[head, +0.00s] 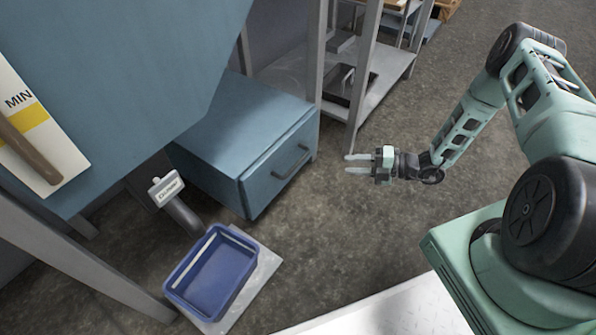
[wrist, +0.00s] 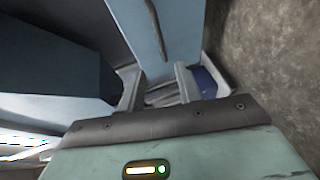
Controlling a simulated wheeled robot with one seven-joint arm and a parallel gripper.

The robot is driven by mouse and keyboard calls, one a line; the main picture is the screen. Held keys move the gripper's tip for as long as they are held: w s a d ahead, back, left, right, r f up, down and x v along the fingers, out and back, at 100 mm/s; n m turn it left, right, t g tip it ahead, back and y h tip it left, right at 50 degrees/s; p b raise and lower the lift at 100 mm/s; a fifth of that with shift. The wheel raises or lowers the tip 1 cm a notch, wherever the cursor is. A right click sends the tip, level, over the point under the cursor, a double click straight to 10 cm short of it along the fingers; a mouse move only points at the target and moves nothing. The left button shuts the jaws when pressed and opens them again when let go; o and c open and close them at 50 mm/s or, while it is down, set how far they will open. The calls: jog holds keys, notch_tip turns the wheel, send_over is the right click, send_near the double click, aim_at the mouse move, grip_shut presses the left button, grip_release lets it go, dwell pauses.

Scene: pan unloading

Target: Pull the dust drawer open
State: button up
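The dust drawer (head: 262,186) is a blue-grey front on a low blue housing (head: 235,122), with a dark bar handle (head: 291,160). The front sits close against the housing. My gripper (head: 348,163) is to the right of the handle, apart from it, with its fingers pointing left towards the drawer. The two fingers are spread with nothing between them. In the wrist view my gripper (wrist: 158,78) also shows its fingers apart. The blue drawer front (wrist: 178,30) and its dark handle (wrist: 156,28) lie beyond the fingertips there.
A grey metal rack (head: 362,75) stands behind. A sloped blue hopper overhangs at left. The floor (head: 345,225) between drawer and arm is clear.

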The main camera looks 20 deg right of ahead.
aim_at(298, 163)
jog(key=shift+b+x, duration=3.6)
jog(key=shift+x, duration=5)
jog(key=shift+f, duration=0.1)
grip_shut()
